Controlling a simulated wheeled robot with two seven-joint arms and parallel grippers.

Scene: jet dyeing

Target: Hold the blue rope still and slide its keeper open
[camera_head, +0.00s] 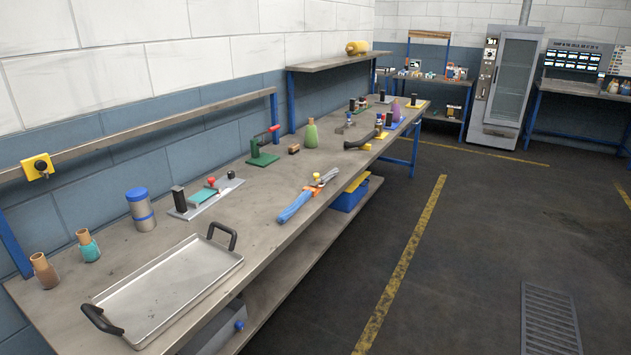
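A thick blue rope (294,206) lies on the long grey workbench (262,222), close to its front edge and right of the metal tray. At its far end is a small orange and grey fitting (322,180), which may be the keeper. The fitting is too small to tell whether it is open or shut. Neither of my grippers is in view, and nothing touches the rope from above.
A metal tray (190,275) with black handles lies at the near end. A blue-lidded canister (141,212), small bottles (88,245), a green clamp (262,148) and a green bottle (312,134) stand along the back.

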